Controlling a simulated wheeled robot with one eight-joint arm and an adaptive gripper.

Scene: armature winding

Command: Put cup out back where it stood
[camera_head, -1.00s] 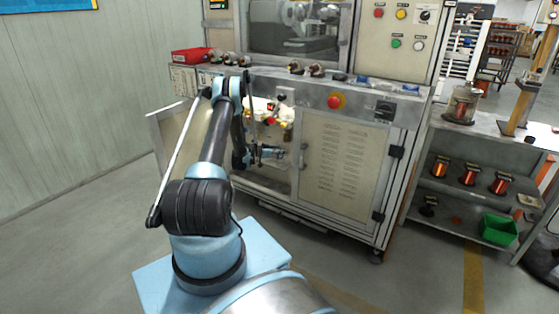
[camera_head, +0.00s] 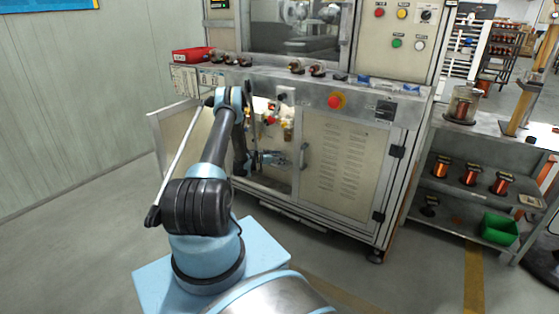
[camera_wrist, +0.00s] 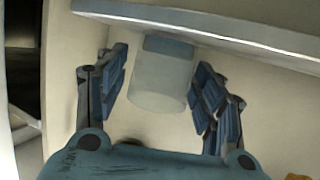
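A pale, translucent cup (camera_wrist: 160,85) with a blue-grey band at its upper end is between my gripper's fingers in the wrist view. My gripper (camera_wrist: 163,65) is open around it, with narrow gaps showing between the cup and the finger pads. In the head view my gripper (camera_head: 272,159) is low inside the open cabinet (camera_head: 268,180) under the machine. The cup cannot be made out clearly there. What the cup rests on is hard to tell.
The open cabinet door (camera_head: 180,140) stands left of my arm, and the closed louvred door (camera_head: 340,170) is on the right. A pale ledge (camera_wrist: 215,32) runs above the cup. Small red and yellow items (camera_head: 280,120) sit higher in the cabinet.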

